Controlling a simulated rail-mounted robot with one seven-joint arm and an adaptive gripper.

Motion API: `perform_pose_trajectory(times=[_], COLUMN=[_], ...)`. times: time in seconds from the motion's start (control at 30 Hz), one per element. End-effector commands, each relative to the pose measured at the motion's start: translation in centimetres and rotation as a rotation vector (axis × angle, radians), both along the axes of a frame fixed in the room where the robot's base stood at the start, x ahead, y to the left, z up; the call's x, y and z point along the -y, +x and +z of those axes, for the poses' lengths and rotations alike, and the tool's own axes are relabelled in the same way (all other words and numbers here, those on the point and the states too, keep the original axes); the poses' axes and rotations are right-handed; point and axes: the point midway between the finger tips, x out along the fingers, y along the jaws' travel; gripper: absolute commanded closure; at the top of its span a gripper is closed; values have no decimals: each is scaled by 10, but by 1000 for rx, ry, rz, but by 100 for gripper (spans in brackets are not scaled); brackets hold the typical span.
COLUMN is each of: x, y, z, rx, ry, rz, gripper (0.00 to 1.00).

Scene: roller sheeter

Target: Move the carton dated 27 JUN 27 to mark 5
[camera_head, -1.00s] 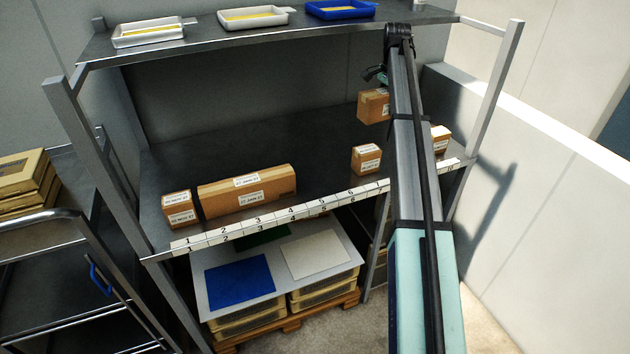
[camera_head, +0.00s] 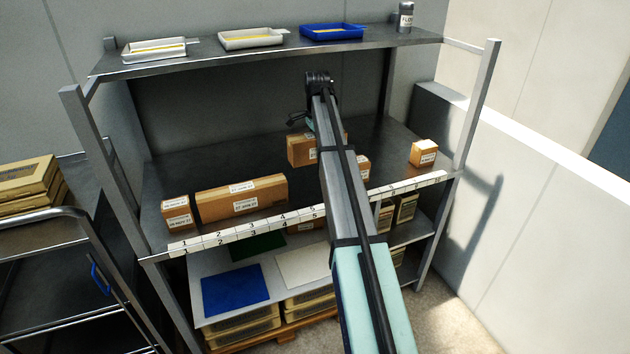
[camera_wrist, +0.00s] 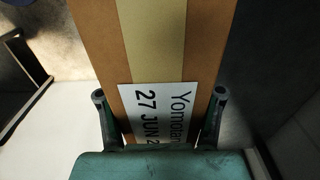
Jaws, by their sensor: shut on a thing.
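My gripper (camera_wrist: 160,94) is shut on a brown carton (camera_wrist: 160,40), with one finger on each side of it. Its white label (camera_wrist: 166,112) reads "27 JUN 2", with the last part cut off. In the head view the carton (camera_head: 301,150) hangs left of my arm and appears raised above the middle shelf. The numbered strip (camera_head: 240,233) runs along that shelf's front edge, with mark 5 (camera_head: 313,211) in front of the held carton. My arm hides part of the strip to the right of 5, and the fingers are hidden in the head view.
A small carton (camera_head: 177,212) and a long carton (camera_head: 240,197) stand at the shelf's left. Another carton (camera_head: 364,168) is partly behind my arm, and one (camera_head: 423,153) stands at the right end. The upper shelf (camera_head: 270,52) holds trays above; uprights stand at both ends.

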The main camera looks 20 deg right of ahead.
Motion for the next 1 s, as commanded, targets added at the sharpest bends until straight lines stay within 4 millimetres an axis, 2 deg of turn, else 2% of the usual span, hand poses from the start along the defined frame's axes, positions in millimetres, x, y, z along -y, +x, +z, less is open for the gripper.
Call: perform_pose_trajectory(times=[0.2, 0.33, 0.67, 0.9, 1.0], x=[-1, 0, 0, 0, 0], y=[-2, -1, 0, 0, 0], z=[-52, -76, -100, -130, -136], rx=[-1, -1, 0, 0, 1], ry=[0, 0, 0, 0, 0], rz=[1, 1, 1, 1, 1], gripper=[83, 84, 84, 84, 84])
